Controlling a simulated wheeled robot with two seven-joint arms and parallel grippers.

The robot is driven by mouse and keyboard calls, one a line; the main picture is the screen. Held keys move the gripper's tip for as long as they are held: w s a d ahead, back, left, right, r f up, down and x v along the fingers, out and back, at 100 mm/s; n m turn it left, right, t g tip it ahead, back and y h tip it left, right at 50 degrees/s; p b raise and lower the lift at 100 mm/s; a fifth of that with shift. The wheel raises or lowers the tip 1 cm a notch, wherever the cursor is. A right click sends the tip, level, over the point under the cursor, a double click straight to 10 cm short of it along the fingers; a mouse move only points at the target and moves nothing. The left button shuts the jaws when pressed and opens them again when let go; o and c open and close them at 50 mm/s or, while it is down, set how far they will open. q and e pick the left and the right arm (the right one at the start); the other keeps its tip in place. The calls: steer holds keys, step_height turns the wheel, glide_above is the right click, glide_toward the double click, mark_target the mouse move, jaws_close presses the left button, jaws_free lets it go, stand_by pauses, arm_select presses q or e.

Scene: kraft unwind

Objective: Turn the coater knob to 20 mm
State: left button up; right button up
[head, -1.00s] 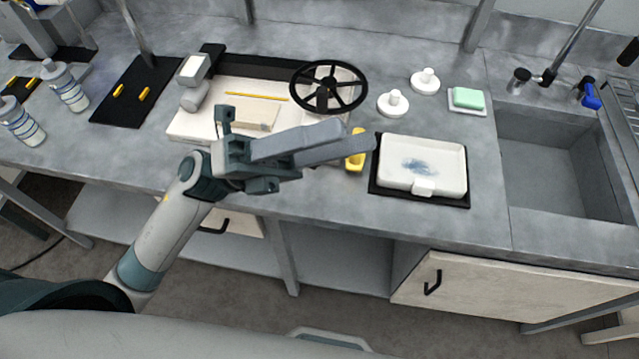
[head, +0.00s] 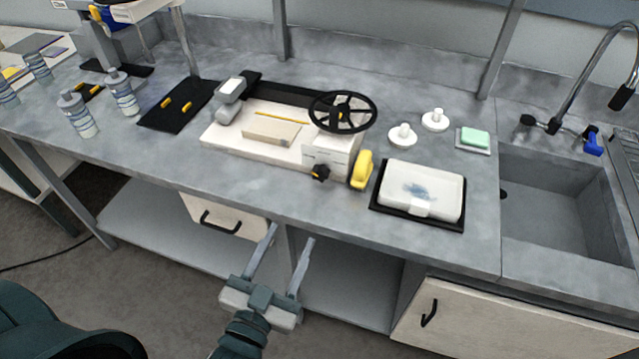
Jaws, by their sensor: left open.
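The coater (head: 262,149) is a cream-coloured machine on the grey bench with a black spoked handwheel (head: 342,113) at its right end. A small black knob (head: 320,173) sits low on its front right face. I cannot read the knob's setting. A yellow part (head: 361,170) is just right of the knob. My left gripper (head: 276,234) is open and empty, in front of the bench's front edge and below the knob in the picture, apart from it. My right gripper is not in view.
A white tray (head: 421,190) on a black mat stands right of the coater. White knobbed weights (head: 402,135), a green sponge (head: 475,138) and the sink (head: 552,200) are farther right. Bottles (head: 124,92) and a black mat (head: 179,104) are left. A drawer (head: 222,214) lies below the bench.

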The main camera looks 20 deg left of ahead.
arm_select(q)
steer(key=shift+w, duration=0.2)
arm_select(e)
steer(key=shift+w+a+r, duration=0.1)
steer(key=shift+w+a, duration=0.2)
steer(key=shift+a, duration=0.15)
arm_select(q)
steer(key=p, duration=0.2)
glide_toward(320, 176)
steer(key=w+p, duration=0.2)
steer(key=w, duration=0.5)
steer(key=shift+w+r+p, duration=0.1)
steer(key=shift+w+p, duration=0.25)
steer(key=shift+w+d, duration=0.1)
steer(key=shift+w, duration=0.45)
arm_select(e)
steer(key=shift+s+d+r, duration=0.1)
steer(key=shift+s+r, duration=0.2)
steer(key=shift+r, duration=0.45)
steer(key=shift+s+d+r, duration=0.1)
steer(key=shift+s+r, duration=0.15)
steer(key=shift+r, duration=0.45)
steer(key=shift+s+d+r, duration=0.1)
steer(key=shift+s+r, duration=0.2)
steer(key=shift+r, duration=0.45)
arm_select(q)
steer(key=c, duration=1)
steer(key=shift+c, duration=0.2)
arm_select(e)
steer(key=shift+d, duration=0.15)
